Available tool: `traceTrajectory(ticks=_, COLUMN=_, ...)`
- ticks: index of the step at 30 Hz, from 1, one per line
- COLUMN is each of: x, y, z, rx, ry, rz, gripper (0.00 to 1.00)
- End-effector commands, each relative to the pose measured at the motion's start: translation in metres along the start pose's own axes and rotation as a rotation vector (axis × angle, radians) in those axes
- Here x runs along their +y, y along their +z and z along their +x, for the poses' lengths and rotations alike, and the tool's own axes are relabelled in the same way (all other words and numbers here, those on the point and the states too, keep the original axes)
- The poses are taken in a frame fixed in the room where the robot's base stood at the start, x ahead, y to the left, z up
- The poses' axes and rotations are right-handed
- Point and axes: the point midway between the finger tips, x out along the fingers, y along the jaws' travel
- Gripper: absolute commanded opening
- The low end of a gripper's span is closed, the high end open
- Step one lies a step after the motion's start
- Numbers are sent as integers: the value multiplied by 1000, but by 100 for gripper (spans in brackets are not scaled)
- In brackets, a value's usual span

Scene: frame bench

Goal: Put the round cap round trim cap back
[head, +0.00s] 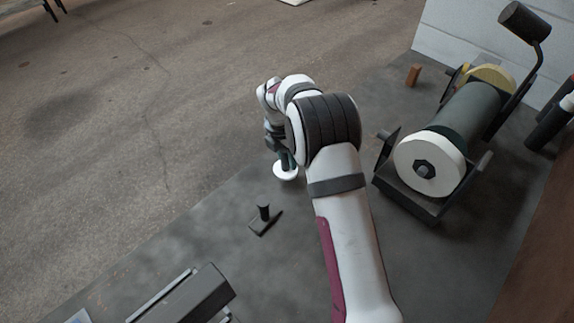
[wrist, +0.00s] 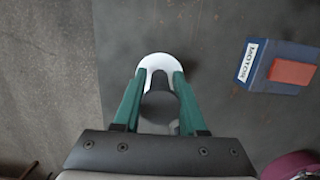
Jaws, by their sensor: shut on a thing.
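A white round cap (head: 285,172) shows below my gripper (head: 284,158) in the head view, near the bench's left edge. In the wrist view the white cap (wrist: 155,62) lies at the tips of the green fingers. My gripper (wrist: 161,78) is shut on the cap, with a dark round part between the fingers. The fingers and this dark part hide some of the cap. I cannot tell whether the cap touches the bench. A small dark base with an upright peg (head: 265,213) stands on the bench, below and left of the cap in the head view.
A roller machine with a white round end (head: 430,165) stands at the right. A brown block (head: 413,75) is behind it. A dark grey box-like unit (head: 195,297) is at the front left. The wrist view shows a blue MOTOR box (wrist: 281,86) with a red block (wrist: 291,72).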

Motion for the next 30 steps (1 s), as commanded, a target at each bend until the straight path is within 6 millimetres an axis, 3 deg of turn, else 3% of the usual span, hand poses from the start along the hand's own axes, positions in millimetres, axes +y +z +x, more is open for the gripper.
traceTrajectory(ticks=6, x=0, y=-6, z=35, rx=1, ry=0, rz=1, gripper=0)
traceTrajectory(ticks=15, x=-1, y=-6, z=37, rx=0, ry=1, rz=1, gripper=0)
traceTrajectory(ticks=16, x=-1, y=-6, z=37, rx=0, ry=1, rz=1, gripper=46)
traceTrajectory(ticks=20, x=-1, y=-5, z=37, rx=0, ry=1, rz=1, gripper=70)
traceTrajectory(ticks=30, x=0, y=-5, z=30, rx=-1, ry=2, rz=2, gripper=71)
